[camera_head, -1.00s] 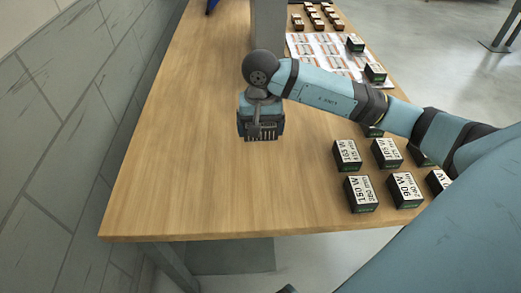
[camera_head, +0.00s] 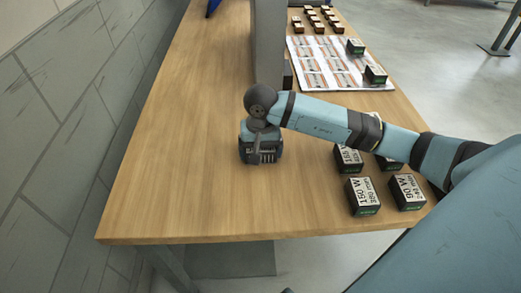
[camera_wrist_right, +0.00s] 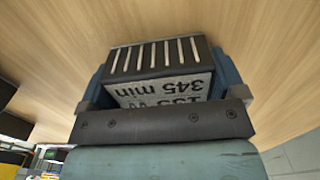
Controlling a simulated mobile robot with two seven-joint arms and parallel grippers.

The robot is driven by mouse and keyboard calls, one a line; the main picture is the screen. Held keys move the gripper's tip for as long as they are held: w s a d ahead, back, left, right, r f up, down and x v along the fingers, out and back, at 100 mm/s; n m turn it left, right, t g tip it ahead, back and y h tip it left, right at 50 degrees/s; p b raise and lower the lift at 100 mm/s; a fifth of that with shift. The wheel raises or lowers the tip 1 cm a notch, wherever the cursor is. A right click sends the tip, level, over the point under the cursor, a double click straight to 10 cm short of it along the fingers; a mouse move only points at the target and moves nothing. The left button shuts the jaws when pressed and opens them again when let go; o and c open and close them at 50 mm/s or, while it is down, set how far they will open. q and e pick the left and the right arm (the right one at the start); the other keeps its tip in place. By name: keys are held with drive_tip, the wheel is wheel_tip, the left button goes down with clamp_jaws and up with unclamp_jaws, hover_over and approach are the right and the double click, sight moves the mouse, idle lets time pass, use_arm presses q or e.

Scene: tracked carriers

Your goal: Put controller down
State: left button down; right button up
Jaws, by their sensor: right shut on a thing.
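The controller is a black box with a slotted end and a white label reading "345 min" (camera_wrist_right: 165,85). It sits between the two fingers of my right gripper (camera_head: 260,150), which is shut on it. In the head view the controller (camera_head: 262,158) is mostly hidden by the gripper, low over the wooden table (camera_head: 200,190). I cannot tell whether it touches the tabletop. My left gripper is not in view.
Several labelled black boxes (camera_head: 362,195) stand at the table's right front, partly hidden by my right arm. A printed sheet (camera_head: 318,62) with two boxes lies behind, with small blocks (camera_head: 318,20) beyond. A grey upright panel (camera_head: 268,45) stands mid-table. The left side is clear.

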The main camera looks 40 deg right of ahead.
drive_tip(key=o, duration=0.8)
drive_tip(key=shift+o, duration=0.2)
drive_tip(key=shift+r, duration=0.1)
use_arm(q)
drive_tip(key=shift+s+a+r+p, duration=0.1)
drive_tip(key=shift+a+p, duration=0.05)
drive_tip(key=shift+p, duration=0.85)
use_arm(e)
wheel_tip(320, 180, up, 12)
